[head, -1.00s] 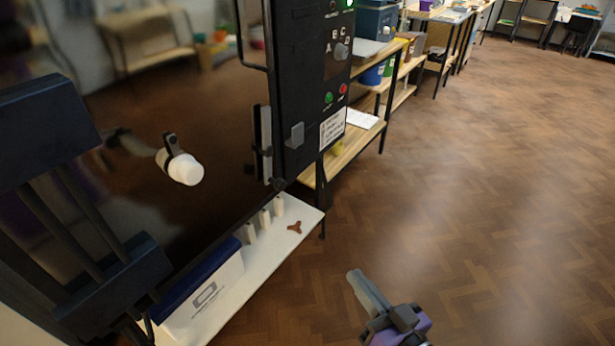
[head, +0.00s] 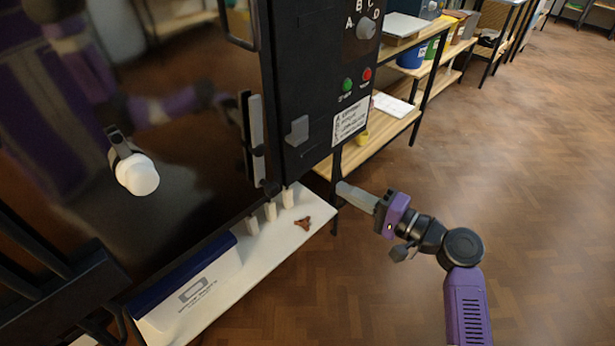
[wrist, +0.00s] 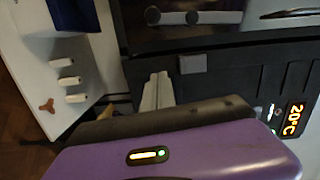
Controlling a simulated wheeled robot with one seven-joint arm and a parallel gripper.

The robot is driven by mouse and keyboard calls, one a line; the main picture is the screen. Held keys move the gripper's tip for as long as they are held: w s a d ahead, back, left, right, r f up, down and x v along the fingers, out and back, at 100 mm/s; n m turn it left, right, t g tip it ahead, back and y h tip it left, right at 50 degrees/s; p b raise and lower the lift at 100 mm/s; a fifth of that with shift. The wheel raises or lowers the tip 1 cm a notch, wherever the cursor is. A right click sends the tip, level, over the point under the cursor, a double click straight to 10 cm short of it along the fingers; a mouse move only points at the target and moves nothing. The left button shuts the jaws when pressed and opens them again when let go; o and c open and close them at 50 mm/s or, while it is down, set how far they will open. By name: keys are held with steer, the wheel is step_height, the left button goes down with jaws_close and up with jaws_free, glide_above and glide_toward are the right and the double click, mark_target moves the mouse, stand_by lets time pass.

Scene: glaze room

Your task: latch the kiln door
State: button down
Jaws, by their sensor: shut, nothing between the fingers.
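The kiln door (head: 190,150) is the dark glossy panel at left in the head view. It looks closed or nearly so; I cannot tell if it is fully flush. A grey upright latch bar (head: 257,125) sits at the door's right edge, and a bar there shows in the wrist view (wrist: 218,17). A small grey block (head: 297,131) projects from the black control panel beside it, also in the wrist view (wrist: 192,63). My gripper (head: 343,190) is shut and empty, below and right of the block, apart from it. Its fingers (wrist: 157,90) point toward the kiln in the wrist view.
A white shelf (head: 285,232) under the door holds small white posts, a brown three-armed piece (head: 303,223) and a blue-lidded box (head: 190,290). A white knob (head: 137,175) projects from the door. Wooden shelving (head: 385,140) stands behind. The floor at right is clear.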

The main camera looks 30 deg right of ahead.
steer(key=shift+s+a+y, duration=0.35)
steer(key=shift+a+y, duration=0.25)
steer(key=shift+a, duration=0.05)
steer(key=w+a, duration=0.8)
steer(key=shift+a+f+p, duration=0.2)
steer(key=shift+a+p, duration=0.15)
steer(key=shift+p, duration=0.05)
steer(key=shift+s+a, duration=0.1)
